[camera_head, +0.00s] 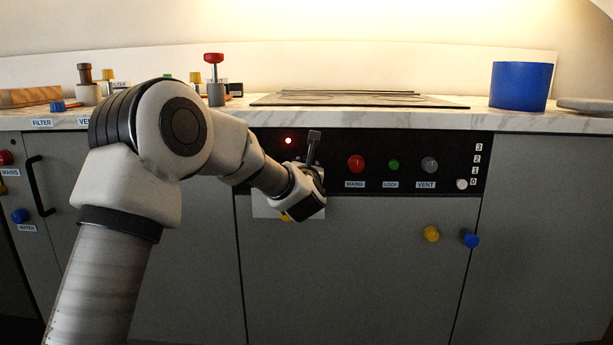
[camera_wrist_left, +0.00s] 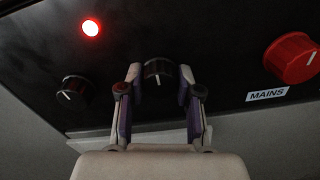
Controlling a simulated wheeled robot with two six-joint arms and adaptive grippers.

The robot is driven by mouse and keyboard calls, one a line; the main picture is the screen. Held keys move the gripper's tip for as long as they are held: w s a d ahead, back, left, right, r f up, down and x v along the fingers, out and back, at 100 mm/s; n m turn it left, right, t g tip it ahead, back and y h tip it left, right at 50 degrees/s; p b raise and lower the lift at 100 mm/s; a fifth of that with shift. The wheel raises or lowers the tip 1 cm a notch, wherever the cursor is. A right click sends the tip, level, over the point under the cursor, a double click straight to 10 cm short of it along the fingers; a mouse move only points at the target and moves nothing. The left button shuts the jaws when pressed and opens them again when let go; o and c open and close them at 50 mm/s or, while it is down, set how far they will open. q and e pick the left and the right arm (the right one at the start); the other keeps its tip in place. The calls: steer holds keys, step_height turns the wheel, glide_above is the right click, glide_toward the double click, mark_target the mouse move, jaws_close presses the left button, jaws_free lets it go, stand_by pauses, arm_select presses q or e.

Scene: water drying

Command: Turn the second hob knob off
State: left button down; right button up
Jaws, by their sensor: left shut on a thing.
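The second hob knob (camera_wrist_left: 158,72) is black and round with a white pointer line, on the black control panel in the left wrist view. My left gripper (camera_wrist_left: 159,84) has one finger on each side of it and is shut on it. The pointer line runs roughly up and down in that view. Another black hob knob (camera_wrist_left: 72,92) is to its left, with its line tilted. In the head view my left gripper (camera_head: 314,165) is at the panel and hides the hob knobs. My right gripper is in neither view.
A red light (camera_wrist_left: 92,27) glows above the knobs. A red MAINS knob (camera_head: 356,163) is right of the gripper, then a green LOCK button (camera_head: 394,165) and a grey VENT knob (camera_head: 429,165). A blue container (camera_head: 520,87) stands on the countertop (camera_head: 575,121).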

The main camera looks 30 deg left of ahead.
arm_select(q)
steer(key=shift+f+n, duration=0.1)
steer(key=shift+n, duration=0.2)
steer(key=c, duration=0.8)
jaws_free()
steer(key=shift+o, duration=0.2)
steer(key=v, duration=1.2)
steer(key=shift+a+f, duration=0.1)
